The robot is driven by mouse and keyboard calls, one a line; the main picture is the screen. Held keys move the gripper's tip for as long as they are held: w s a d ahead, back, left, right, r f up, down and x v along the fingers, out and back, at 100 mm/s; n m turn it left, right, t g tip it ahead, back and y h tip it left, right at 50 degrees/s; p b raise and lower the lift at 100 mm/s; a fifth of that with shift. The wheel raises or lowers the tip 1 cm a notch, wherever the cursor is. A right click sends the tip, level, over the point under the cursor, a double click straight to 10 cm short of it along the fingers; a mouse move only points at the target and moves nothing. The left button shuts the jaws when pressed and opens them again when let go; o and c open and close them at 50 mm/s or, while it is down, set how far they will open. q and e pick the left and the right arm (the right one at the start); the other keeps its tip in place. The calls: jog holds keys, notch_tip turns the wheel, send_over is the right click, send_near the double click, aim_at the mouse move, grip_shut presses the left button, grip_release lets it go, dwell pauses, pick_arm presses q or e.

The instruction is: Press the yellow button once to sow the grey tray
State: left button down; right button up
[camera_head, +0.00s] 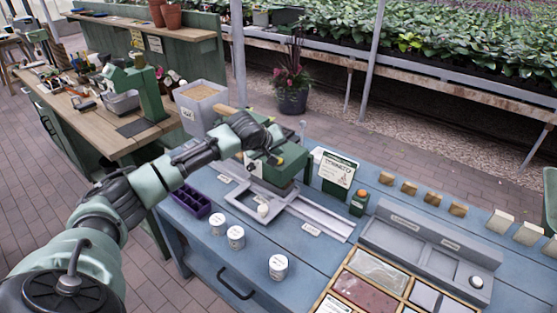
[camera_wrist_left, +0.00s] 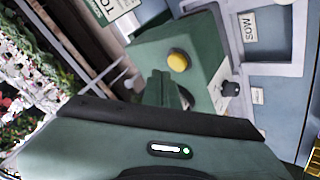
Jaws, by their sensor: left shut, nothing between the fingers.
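The green sowing machine (camera_head: 283,171) stands on the blue bench. Its round yellow button (camera_wrist_left: 178,61) shows clearly on the top face in the left wrist view, and shows small in the head view (camera_head: 280,161). My left gripper (camera_head: 271,151) is shut and empty, just above the machine. In the wrist view its dark green fingertips (camera_wrist_left: 160,76) are close beside the button; I cannot tell whether they touch it. A grey tray-like frame (camera_head: 238,207) lies in front of the machine, with a white knob near it. A SOW label (camera_wrist_left: 247,27) is beside the machine. My right gripper is not in view.
A green seed box (camera_head: 335,173) and a small orange-topped green block (camera_head: 359,203) are right of the machine. A grey bin (camera_head: 202,104) stands behind my arm.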

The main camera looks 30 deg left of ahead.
pick_arm(q)
jog(key=shift+f, duration=0.15)
dwell(0.5)
jog(key=shift+f, duration=0.25)
jog(key=shift+f, duration=0.65)
dwell(0.9)
jog(key=shift+r, duration=0.1)
jog(key=shift+r+p, duration=0.95)
jog(key=shift+p, duration=0.3)
notch_tip(320, 180, up, 5)
jog(key=p, duration=0.5)
